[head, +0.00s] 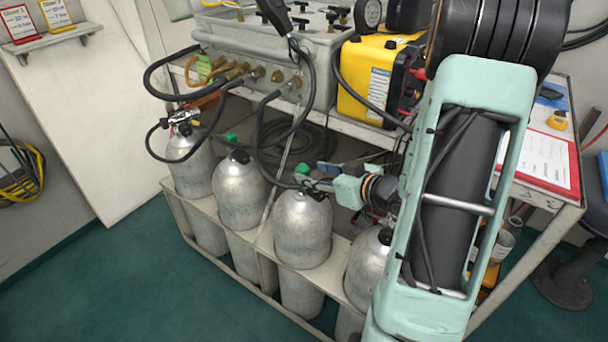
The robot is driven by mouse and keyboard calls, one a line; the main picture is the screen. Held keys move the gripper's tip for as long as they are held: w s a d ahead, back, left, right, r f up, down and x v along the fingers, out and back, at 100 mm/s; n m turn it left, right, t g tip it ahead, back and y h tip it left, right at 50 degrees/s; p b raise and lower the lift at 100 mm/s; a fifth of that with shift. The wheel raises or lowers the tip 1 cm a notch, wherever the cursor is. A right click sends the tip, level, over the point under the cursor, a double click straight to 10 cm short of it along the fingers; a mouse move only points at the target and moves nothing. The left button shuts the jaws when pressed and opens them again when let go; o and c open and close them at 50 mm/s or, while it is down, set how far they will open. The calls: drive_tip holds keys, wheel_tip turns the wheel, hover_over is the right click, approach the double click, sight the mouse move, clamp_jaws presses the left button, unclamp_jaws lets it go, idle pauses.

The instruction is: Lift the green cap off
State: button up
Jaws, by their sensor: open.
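Several silver cylinders stand in a row in a low rack. A green cap (302,168) sits on top of the valve of the third cylinder (303,229) from the left. Another green cap (231,137) is on the valve of the second cylinder (238,190). My gripper (312,176) reaches in from the right, its fingertips close beside the cap on the third cylinder. It is open. I cannot tell whether the fingers touch or straddle that cap. The fourth cylinder (365,270) is partly hidden by my arm, and its top is hard to see.
A grey panel box (275,45) with brass fittings and black hoses stands on the cart above the cylinders. A yellow case (375,80) is to its right. A hose (262,125) hangs close to the second and third cylinders. The floor (110,290) at the left is clear.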

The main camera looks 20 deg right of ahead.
sight(307, 173)
drive_tip(key=b+x, duration=0.1)
drive_tip(key=x, duration=0.2)
drive_tip(key=b+x, duration=0.1)
drive_tip(key=x, duration=0.1)
drive_tip(key=shift+w+a+f, duration=0.1)
drive_tip(key=shift+w+f, duration=0.1)
drive_tip(key=shift+f, duration=0.15)
drive_tip(key=c, duration=0.8)
